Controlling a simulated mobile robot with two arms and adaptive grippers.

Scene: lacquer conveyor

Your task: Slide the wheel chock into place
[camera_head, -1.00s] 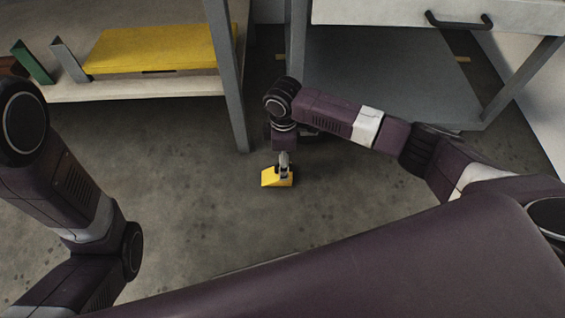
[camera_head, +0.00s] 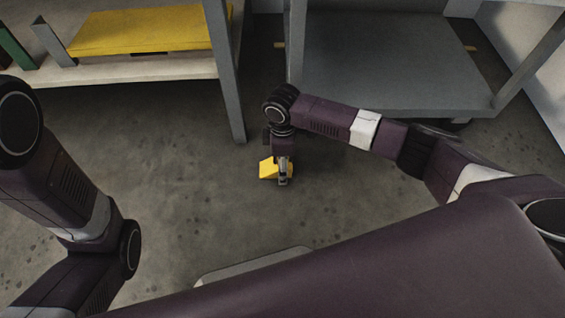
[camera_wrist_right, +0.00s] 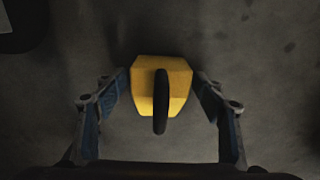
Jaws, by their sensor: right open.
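The yellow wheel chock (camera_head: 268,169) lies on the bare concrete floor, near the middle of the head view. In the right wrist view the chock (camera_wrist_right: 143,95) shows a dark loop handle (camera_wrist_right: 161,102) standing along its middle. My right gripper (camera_head: 284,176) is low over the chock and partly hides it in the head view. In the wrist view the open fingers of this gripper (camera_wrist_right: 160,90) stand either side of the chock, with gaps showing at both sides. My left arm is at the left edge of the head view. Its gripper is out of frame.
A grey cart (camera_head: 385,65) stands behind my right arm, with a dark wheel (camera_head: 455,123) partly visible under it. A shelf (camera_head: 140,68) with a yellow slab (camera_head: 150,30) stands at the upper left, its grey leg (camera_head: 228,80) near the chock. The left floor is clear.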

